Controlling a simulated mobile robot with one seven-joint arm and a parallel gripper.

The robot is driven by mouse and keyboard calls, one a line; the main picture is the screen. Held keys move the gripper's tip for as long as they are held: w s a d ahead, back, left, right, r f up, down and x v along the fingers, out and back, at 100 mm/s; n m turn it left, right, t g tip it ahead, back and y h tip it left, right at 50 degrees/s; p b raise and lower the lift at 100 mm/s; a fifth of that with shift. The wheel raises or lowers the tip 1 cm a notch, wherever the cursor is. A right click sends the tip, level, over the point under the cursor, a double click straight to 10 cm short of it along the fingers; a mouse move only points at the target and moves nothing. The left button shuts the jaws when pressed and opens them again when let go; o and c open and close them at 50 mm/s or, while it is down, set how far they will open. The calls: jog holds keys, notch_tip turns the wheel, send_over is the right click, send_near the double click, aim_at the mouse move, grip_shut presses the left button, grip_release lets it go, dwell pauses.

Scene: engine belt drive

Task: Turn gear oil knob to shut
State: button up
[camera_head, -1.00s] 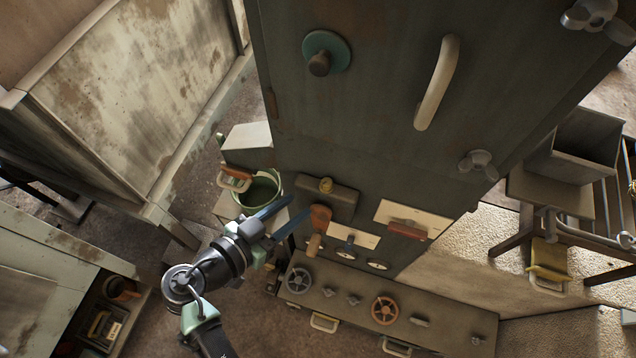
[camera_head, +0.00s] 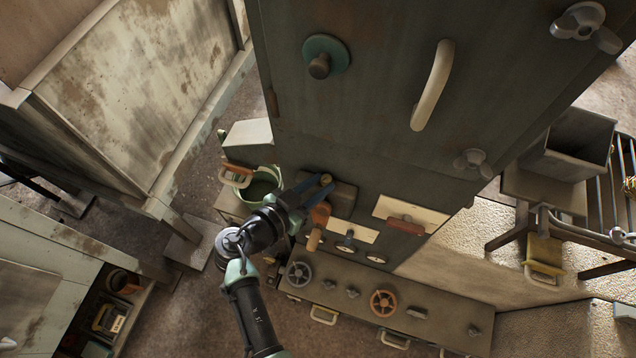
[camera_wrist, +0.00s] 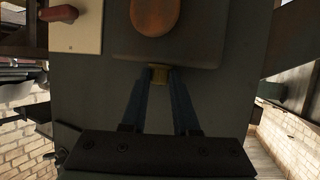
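A small brass knob (camera_head: 326,179) sits on a dark raised plate (camera_head: 343,199) low on the tall cabinet; no label is readable, so I cannot tell if it is the gear oil knob. My gripper (camera_head: 318,185) is at this knob, its two blue fingers pointing toward the cabinet and partly covering the plate. In the wrist view the brass knob (camera_wrist: 158,73) shows between the fingertips (camera_wrist: 159,82). The fingers look apart, one on each side of the knob; whether they touch it is unclear.
Small gauges (camera_head: 347,246), a red handle (camera_head: 405,226) and a panel with a grey wheel (camera_head: 299,274) and an orange wheel (camera_head: 383,303) lie lower. A green bucket (camera_head: 262,184) stands at the left.

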grip_shut()
jog(key=shift+d+y, duration=0.1)
jog(key=shift+y, duration=0.3)
jog(key=n+y, duration=0.1)
jog(key=n+t+y, duration=0.2)
jog(key=shift+s+d+n, duration=0.3)
jog(key=shift+d, duration=0.05)
jog(key=n+y+p, duration=0.1)
jog(key=y+p, duration=0.1)
jog(key=n+t+y+p, duration=0.1)
jog(key=n+y, duration=0.1)
jog(key=shift+d+r+n+p, duration=0.15)
jog(key=shift+d+n+p, duration=0.15)
jog(key=shift+d+p, duration=0.1)
jog(key=shift+f, duration=0.2)
